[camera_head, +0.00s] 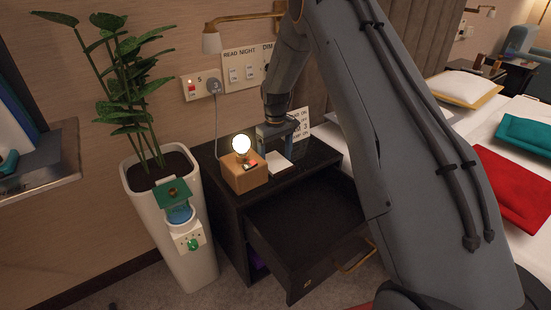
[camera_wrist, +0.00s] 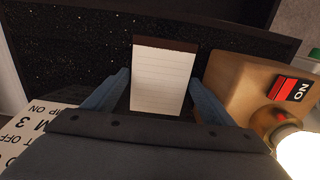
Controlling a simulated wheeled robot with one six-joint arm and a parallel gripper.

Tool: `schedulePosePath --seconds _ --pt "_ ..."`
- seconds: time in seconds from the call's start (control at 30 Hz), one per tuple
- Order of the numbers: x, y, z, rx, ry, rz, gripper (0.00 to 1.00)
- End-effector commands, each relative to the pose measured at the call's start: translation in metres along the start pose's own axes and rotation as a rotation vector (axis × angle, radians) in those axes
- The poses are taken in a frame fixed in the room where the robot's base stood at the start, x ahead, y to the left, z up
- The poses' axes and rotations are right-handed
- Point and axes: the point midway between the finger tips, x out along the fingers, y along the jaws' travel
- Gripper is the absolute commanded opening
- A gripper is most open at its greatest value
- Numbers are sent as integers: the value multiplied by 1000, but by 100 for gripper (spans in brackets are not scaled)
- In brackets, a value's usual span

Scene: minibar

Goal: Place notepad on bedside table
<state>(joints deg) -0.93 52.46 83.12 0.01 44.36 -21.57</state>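The notepad (camera_wrist: 160,82) is a white lined pad with a dark strip along its far end. In the head view the notepad (camera_head: 279,163) appears at the black bedside table (camera_head: 316,155), beside the wooden lamp block. My gripper (camera_head: 279,143) is just above the tabletop, pointing down. In the wrist view my gripper (camera_wrist: 162,90) has its blue fingers spread on either side of the notepad, with narrow gaps showing. Whether the notepad touches the tabletop is not clear.
A wooden block lamp (camera_head: 243,176) with a lit bulb stands close beside the notepad. A lettered card (camera_head: 301,124) stands behind my gripper. The table's drawer (camera_head: 310,224) is pulled out and looks empty. A potted plant (camera_head: 172,200) is at left; the bed (camera_head: 490,120) is at right.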

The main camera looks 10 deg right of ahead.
Motion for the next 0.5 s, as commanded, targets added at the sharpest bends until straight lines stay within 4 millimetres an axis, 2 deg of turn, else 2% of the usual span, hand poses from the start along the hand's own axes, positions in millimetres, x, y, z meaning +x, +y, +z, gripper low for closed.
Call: schedulePosePath --seconds 0.27,0.37,0.5 --pt "-3 0 0 0 1 0 78" --pt "-12 0 -1 0 2 1 78" --pt "-37 0 -1 0 4 1 78"
